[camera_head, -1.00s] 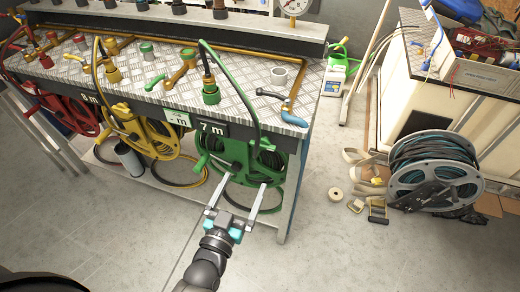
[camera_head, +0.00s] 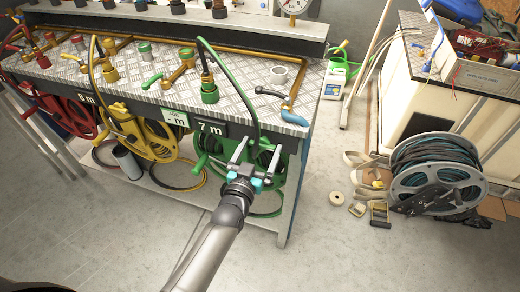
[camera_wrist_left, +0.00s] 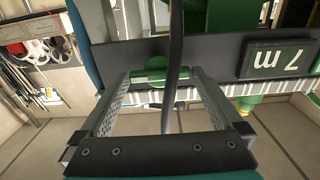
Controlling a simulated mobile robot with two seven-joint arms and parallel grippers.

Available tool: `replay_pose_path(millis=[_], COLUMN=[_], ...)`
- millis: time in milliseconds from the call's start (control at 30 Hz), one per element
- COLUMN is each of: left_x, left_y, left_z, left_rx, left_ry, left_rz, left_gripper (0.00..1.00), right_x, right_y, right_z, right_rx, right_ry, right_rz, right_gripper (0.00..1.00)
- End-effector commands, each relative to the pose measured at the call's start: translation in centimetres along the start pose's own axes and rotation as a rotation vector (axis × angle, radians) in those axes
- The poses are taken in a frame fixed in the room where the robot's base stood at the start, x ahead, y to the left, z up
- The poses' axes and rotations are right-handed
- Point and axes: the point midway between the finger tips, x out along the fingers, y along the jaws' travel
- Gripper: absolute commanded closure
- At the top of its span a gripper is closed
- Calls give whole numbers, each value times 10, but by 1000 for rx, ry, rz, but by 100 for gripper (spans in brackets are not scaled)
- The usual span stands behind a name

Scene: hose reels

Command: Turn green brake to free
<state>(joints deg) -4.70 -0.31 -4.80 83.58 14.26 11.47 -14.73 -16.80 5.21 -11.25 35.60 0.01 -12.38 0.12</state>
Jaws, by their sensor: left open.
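The green hose reel (camera_head: 208,150) hangs under the bench's front edge, below the "7 m" plate (camera_head: 211,128). The plate also shows upside down in the left wrist view (camera_wrist_left: 278,58). My left gripper (camera_head: 257,147) is open in front of the reel's right part, its fingers pointing at the reel and partly covering it. In the left wrist view, a small green part (camera_wrist_left: 150,73) and a dark hose (camera_wrist_left: 174,60) show between the open fingers. I cannot tell whether the fingers touch anything or whether that green part is the brake. My right gripper is not in view.
A yellow reel (camera_head: 160,138) and a red reel (camera_head: 75,115) hang further left under the bench. A grey cup (camera_head: 128,162) stands on the lower shelf. The floor in front is clear.

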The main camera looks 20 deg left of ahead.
Motion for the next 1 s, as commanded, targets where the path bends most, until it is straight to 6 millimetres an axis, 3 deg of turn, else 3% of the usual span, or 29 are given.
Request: replay_pose_path(millis=[200,767,1000], left_x=[0,0,0], left_y=[0,0,0], left_z=[0,0,0], left_rx=[0,0,-20], left_ry=[-1,0,-1], left_rz=[0,0,0], left_gripper=[0,63,63], right_x=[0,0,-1], right_y=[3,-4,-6], right_z=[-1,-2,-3], right_rx=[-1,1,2], right_ry=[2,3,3], right_rz=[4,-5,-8], right_gripper=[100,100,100])
